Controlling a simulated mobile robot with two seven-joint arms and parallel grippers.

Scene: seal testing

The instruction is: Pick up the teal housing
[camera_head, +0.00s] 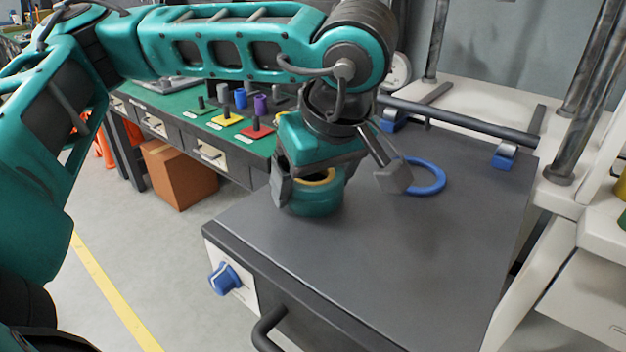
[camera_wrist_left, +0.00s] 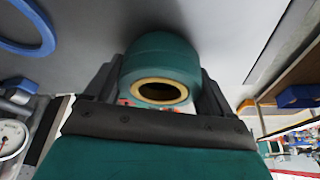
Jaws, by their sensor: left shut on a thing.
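The teal housing (camera_head: 316,203) is a short round body with a yellow ring in its open end. It is at the left part of the dark grey worktop (camera_head: 420,260). My left gripper (camera_head: 334,186) is above it, with one finger on each side, shut on it. In the left wrist view the housing (camera_wrist_left: 160,62) sits between the two dark fingers, its yellow-rimmed opening facing the camera. I cannot tell whether its base touches the worktop. My right gripper is in neither view.
A blue ring (camera_head: 428,176) lies on the worktop just right of the gripper. A dark bar (camera_head: 455,120) on blue-and-grey mounts runs along the back edge. A bench with coloured plates and cylinders (camera_head: 240,97) stands behind left. The worktop's front and right are clear.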

